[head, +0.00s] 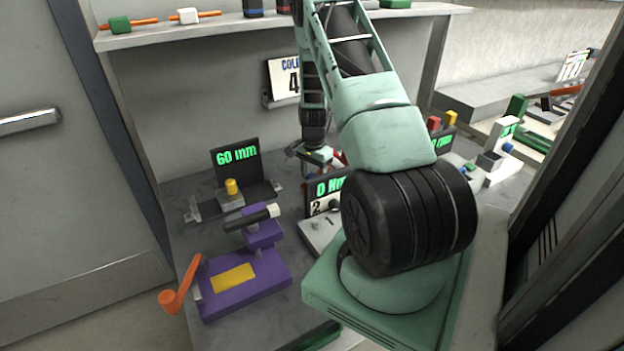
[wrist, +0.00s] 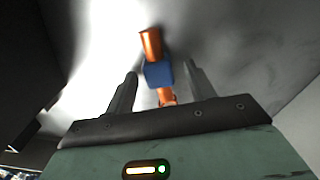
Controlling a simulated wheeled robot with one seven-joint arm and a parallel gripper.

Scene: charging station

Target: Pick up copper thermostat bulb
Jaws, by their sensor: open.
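In the wrist view a copper cylinder with a blue middle section (wrist: 151,44), which looks like the copper thermostat bulb, lies against a grey surface. Its blue section and lower copper end reach into the space between the two dark fingers of my gripper (wrist: 160,70). The fingers are open, with a visible gap on each side of the bulb. The gripper's body hides the space below its lower end. In the head view my gripper (head: 313,155) is low near the back wall, behind the displays. I cannot make out the bulb there.
A purple crank device (head: 245,285) and a 60 mm display (head: 236,157) with a yellow-topped block (head: 231,187) stand on the grey bench, left of my arm. A 0 Nm display (head: 322,190) stands close to the gripper. A shelf (head: 240,25) runs above.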

